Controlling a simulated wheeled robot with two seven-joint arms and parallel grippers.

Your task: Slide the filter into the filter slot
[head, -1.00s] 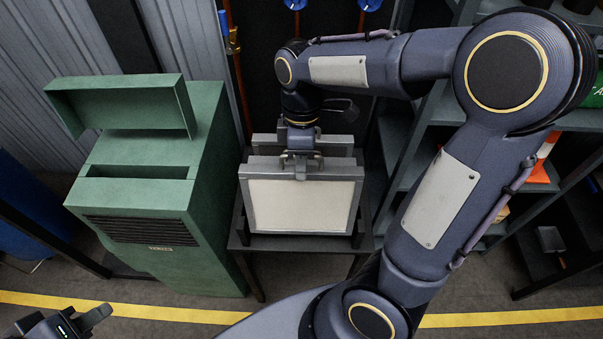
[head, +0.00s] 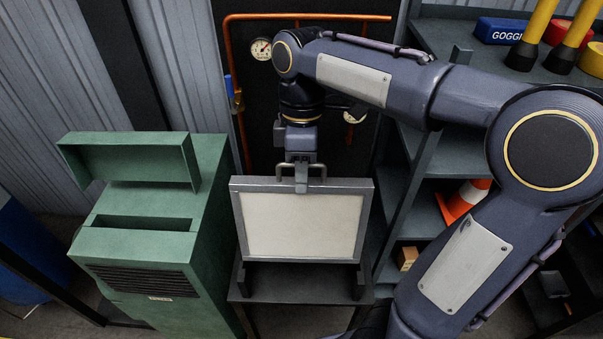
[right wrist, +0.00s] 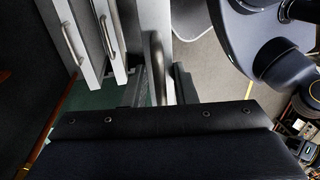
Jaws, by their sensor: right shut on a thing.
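The filter (head: 303,228) is a pale panel in a grey metal frame with a handle on its top edge. My right gripper (head: 301,185) is shut on this handle. The filter hangs upright above the front of a dark stand (head: 285,287), its lower edge apparently clear of the stand's posts. In the right wrist view the held handle (right wrist: 156,68) shows in the middle. The filter slot (head: 143,222) is a long dark opening in the top of the green cabinet (head: 150,248), left of the filter, with its lid (head: 130,160) raised. My left gripper is out of view.
In the right wrist view, two more framed panels with handles (right wrist: 73,43) (right wrist: 107,37) stand at the left. Copper pipes and a gauge (head: 261,48) are on the back wall. A shelf with an orange cone (head: 462,200) is at the right.

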